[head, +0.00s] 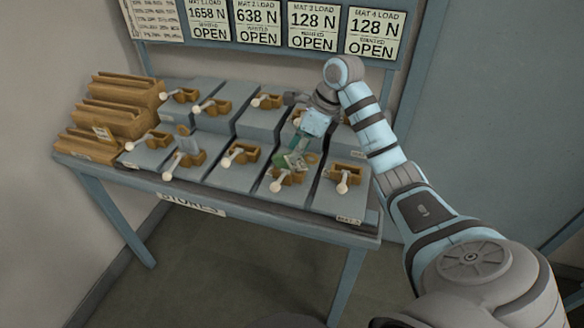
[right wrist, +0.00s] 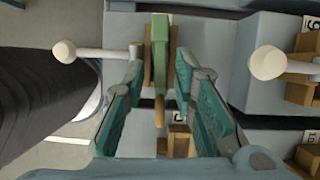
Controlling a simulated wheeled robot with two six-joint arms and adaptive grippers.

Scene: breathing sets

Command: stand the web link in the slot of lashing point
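A thin green piece, which looks like the web link (right wrist: 160,50), stands on edge between the brown cheeks of a lashing point (right wrist: 148,68) in the right wrist view. In the head view the green piece (head: 291,160) shows at a brown lashing point (head: 285,178) in the front row. My right gripper (right wrist: 158,62) reaches down over it. Its teal fingers lie on both sides of the piece with gaps, so it is open. In the head view the right gripper (head: 298,146) partly hides the piece. Its seating depth is hidden. My left gripper is not in view.
Several grey stepped blocks carry brown lashing points with white-knobbed levers (head: 342,187). A grey-blue piece (head: 185,140) stands at a front-left point. Wooden racks (head: 118,105) stand at the left end. A white-knobbed lever (right wrist: 100,52) lies close beside my right fingers.

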